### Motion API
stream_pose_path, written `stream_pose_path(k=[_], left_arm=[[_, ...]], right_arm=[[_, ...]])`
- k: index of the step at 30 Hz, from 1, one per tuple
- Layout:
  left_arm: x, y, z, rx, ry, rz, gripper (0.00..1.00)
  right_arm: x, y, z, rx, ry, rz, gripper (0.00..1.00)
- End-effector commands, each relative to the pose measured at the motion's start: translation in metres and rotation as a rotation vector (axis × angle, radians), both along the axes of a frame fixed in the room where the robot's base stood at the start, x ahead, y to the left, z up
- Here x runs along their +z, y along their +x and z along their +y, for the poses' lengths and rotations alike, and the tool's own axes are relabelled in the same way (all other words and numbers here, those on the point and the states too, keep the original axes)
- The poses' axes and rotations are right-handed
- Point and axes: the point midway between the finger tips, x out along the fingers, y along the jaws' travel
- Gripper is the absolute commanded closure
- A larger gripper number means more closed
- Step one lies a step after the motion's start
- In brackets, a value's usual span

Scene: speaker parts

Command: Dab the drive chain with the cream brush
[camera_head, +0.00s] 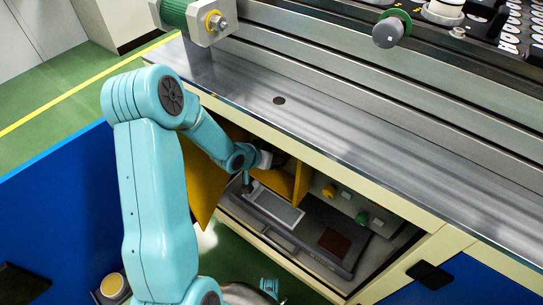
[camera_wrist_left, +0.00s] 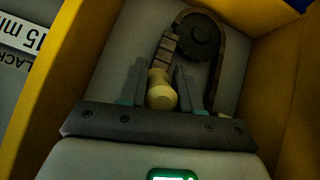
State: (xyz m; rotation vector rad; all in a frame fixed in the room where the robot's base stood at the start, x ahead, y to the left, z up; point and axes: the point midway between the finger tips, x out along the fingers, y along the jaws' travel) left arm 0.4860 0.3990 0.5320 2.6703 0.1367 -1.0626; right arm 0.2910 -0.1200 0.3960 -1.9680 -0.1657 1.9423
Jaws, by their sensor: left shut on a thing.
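The cream brush (camera_wrist_left: 161,94) shows in the left wrist view as a pale rounded handle between the two fingers of my left gripper (camera_wrist_left: 162,80), which is shut on it. The drive chain (camera_wrist_left: 166,48) runs in a loop around a dark round sprocket (camera_wrist_left: 200,36), just ahead of the fingers. The brush's far end points toward the chain's left run; I cannot tell whether it touches. In the head view my left arm reaches into the yellow housing under the machine bed, and the brush and chain are hidden there. My right gripper is not in view.
Yellow walls (camera_wrist_left: 283,88) stand close on both sides of the gripper. The metal bed (camera_head: 330,135) overhangs the opening.

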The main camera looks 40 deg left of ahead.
Motion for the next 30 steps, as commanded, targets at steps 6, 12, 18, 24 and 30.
stream_pose_path(k=[6, 12, 18, 24, 30], left_arm=[[-0.015, 0.001, 0.001, 0.001, 0.001, -0.002, 1.00], [-0.013, 0.001, 0.000, 0.001, 0.001, -0.002, 1.00], [-0.014, -0.015, -0.001, 0.002, 0.000, 0.002, 1.00], [-0.014, -0.037, -0.003, 0.004, 0.001, 0.000, 1.00], [-0.014, -0.056, -0.005, 0.001, 0.001, -0.001, 1.00]], right_arm=[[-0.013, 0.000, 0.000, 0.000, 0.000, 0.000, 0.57], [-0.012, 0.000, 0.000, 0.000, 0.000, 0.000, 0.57], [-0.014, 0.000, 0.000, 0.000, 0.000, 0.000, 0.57], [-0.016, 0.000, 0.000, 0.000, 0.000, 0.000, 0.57], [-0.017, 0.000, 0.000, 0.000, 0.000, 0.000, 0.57]])
